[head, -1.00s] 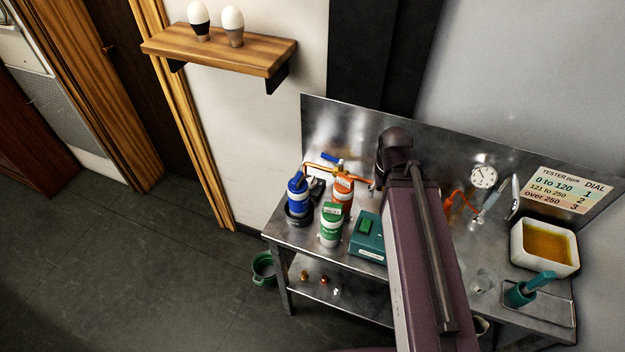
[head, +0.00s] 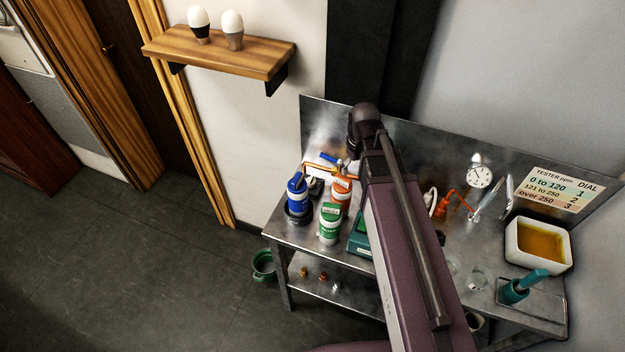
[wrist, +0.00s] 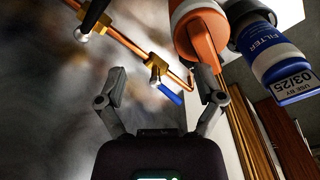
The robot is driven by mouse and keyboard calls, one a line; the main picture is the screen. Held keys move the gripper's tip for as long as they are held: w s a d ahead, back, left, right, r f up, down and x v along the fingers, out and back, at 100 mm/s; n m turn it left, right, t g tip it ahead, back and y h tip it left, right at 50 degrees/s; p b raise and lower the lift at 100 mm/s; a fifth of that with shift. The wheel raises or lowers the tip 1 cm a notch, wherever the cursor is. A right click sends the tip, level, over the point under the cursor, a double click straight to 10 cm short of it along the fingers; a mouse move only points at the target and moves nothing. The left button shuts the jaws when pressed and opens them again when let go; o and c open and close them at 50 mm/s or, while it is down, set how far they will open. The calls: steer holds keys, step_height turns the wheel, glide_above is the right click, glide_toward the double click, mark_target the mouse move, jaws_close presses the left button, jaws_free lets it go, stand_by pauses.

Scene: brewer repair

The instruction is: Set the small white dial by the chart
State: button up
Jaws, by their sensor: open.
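The chart (head: 557,189) is on the metal back panel at the right; it pairs 0 to 120 with 1, 121 to 250 with 2 and over 250 with 3. A round white face with dark marks and hands (head: 480,176) is on the panel just left of the chart; its setting is too small to read. My gripper (wrist: 160,77) is open and empty in the wrist view, close to the copper pipe (wrist: 128,43) and a blue-handled valve (wrist: 168,94). In the head view my arm hides the gripper. The dial and chart are outside the wrist view.
Blue (head: 297,195), orange (head: 341,190) and green (head: 330,224) cylinders stand at the bench's left. A teal box (head: 358,241) is partly behind my arm. A white tub of amber liquid (head: 540,244) and a teal-handled tool (head: 524,286) are at the right.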

mark_target(311, 179)
steer(key=w+a+n, duration=0.6)
steer(key=a+n, duration=0.4)
steer(key=a, duration=0.3)
steer(key=shift+g, duration=0.3)
steer(key=shift+f, duration=0.15)
step_height(311, 179, down, 14)
steer(key=b, duration=1.3)
steer(key=shift+r+b, duration=0.25)
steer(key=shift+b, duration=0.15)
